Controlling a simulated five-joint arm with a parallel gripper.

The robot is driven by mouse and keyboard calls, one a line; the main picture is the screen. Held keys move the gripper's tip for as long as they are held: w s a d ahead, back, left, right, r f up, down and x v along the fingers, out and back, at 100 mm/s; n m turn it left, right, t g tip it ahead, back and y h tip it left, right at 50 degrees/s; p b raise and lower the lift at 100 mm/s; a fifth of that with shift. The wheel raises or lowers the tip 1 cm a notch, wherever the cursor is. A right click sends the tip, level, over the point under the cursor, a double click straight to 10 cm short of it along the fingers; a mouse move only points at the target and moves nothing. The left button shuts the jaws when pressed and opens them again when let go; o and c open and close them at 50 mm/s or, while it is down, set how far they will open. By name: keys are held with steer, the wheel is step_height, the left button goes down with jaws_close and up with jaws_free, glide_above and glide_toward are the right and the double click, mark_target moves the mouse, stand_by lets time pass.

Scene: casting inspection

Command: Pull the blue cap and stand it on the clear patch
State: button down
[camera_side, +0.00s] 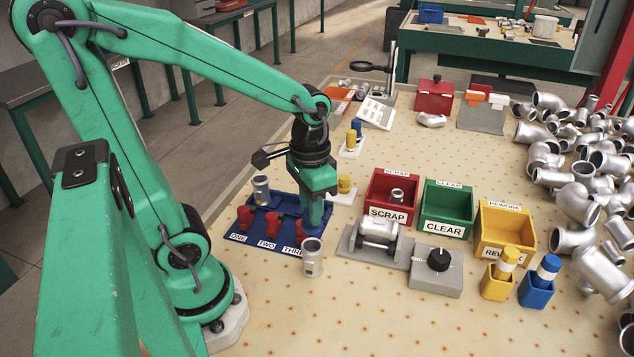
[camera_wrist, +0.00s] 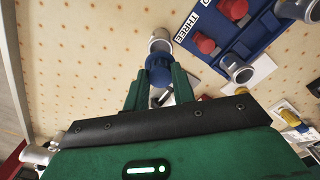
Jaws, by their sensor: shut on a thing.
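My gripper (camera_wrist: 158,72) is shut on a blue cap (camera_wrist: 158,66), which shows between its fingers in the wrist view. In the side view my gripper (camera_side: 316,220) points down at the right end of the blue rack, and the cap is hidden there. A grey metal casting (camera_side: 312,259) stands upright just in front of the fingertips, with an open top. It also shows beyond the cap in the wrist view (camera_wrist: 160,41). I cannot tell whether cap and casting touch. A green bin (camera_side: 446,208) is labelled CLEAR; I cannot tell which spot is the clear patch.
The blue rack (camera_side: 262,243) marked ONE, TWO, THREE holds red caps. White pads behind it hold yellow and blue pieces. A grey cradle (camera_side: 375,243) and dial box (camera_side: 437,270) stand to the right. Red and yellow bins flank the green one. Loose castings crowd the far right.

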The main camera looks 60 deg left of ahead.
steer(key=shift+r, duration=1.2)
steer(key=shift+w, duration=0.15)
steer(key=shift+w+r, duration=0.2)
steer(key=shift+w, duration=0.45)
steer(key=w+d+r, duration=0.1)
steer(key=w, duration=1.4)
steer(key=shift+d, duration=0.25)
steer(key=shift+s+d, duration=0.1)
